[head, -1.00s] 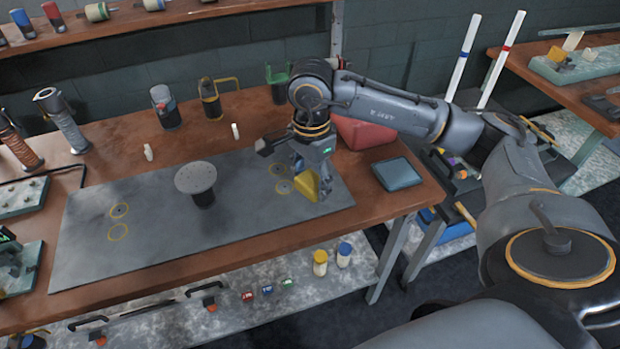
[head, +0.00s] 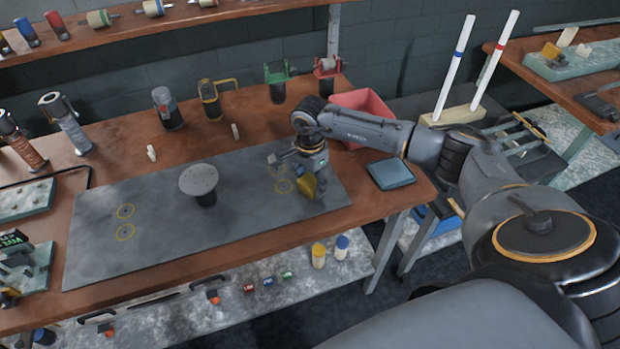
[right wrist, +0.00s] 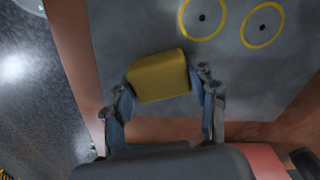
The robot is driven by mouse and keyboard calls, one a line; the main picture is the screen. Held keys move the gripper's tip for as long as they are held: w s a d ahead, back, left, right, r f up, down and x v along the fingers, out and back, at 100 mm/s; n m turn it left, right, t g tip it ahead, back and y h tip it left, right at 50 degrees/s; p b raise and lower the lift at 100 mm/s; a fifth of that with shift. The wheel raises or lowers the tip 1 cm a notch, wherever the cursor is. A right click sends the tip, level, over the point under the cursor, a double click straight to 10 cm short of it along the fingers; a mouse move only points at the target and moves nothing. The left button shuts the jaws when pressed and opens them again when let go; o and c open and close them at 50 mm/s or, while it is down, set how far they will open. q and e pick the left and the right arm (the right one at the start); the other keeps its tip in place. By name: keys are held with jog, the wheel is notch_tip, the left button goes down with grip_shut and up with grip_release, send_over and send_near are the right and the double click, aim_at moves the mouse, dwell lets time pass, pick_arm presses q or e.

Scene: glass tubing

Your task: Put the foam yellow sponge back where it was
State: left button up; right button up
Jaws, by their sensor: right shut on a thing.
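The yellow foam sponge (head: 308,186) is at the right end of the grey mat (head: 150,245), beside two yellow ring marks (head: 280,178). My right gripper (head: 308,180) is above it, pointing down, with its fingers on either side of the sponge. In the right wrist view the sponge (right wrist: 158,76) sits between the two fingertips of the gripper (right wrist: 160,88), near the mat edge, with the ring marks beyond it. I cannot tell whether the sponge touches the mat. My left gripper does not show.
A round grey disc on a post (head: 199,180) stands mid-mat. A blue-grey pad (head: 391,173) and a red bin (head: 362,102) are right of the mat. Two more rings (head: 125,222) mark the mat's left. The mat between disc and right rings is clear.

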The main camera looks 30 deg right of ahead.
aim_at(310, 181)
jog(key=shift+f, duration=0.2)
jog(key=o, duration=1.1)
jog(key=shift+r, duration=0.1)
jog(key=shift+r, duration=0.55)
notch_tip(310, 181, up, 11)
jog(key=b, duration=0.3)
jog(key=shift+b, duration=0.3)
jog(key=shift+r, duration=0.1)
